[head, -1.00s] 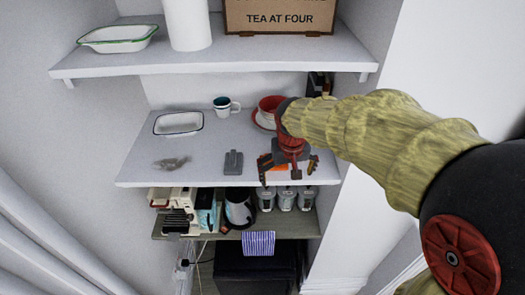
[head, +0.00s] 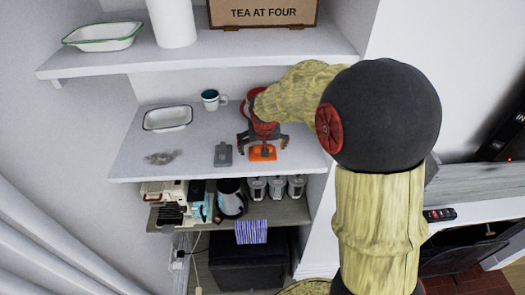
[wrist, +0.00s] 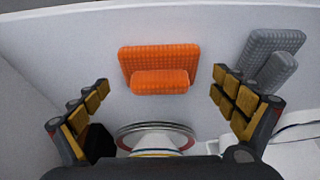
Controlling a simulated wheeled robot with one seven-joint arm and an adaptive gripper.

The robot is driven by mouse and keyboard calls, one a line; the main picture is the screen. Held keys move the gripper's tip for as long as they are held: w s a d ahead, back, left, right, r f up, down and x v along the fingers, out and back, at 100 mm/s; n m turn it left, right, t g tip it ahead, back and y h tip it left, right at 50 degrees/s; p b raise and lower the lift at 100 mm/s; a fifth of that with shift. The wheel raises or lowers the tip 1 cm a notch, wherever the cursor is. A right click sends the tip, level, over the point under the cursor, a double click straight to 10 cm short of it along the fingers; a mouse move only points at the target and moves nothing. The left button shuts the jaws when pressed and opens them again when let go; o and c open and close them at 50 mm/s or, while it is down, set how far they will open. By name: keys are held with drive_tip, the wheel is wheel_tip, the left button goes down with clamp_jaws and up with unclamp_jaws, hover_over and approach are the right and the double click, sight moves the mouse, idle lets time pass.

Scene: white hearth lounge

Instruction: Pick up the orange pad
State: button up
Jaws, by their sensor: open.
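The orange pad (head: 262,153) lies on the middle white shelf near its front edge, with a raised block on top. It also shows in the wrist view (wrist: 159,62), ahead of and between my fingers. My gripper (head: 263,138) is above the shelf just behind the pad. In the wrist view my gripper (wrist: 160,90) is open, with its fingers spread wide and nothing between them touching the pad.
A grey pad (head: 223,155) lies left of the orange one. An upper shelf (head: 200,58) hangs above.

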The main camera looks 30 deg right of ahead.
drive_tip(key=shift+w+f, duration=0.1)
drive_tip(key=shift+f, duration=0.1)
drive_tip(key=shift+c, duration=0.8)
drive_tip(key=c, duration=1.1)
drive_tip(key=shift+c, duration=0.4)
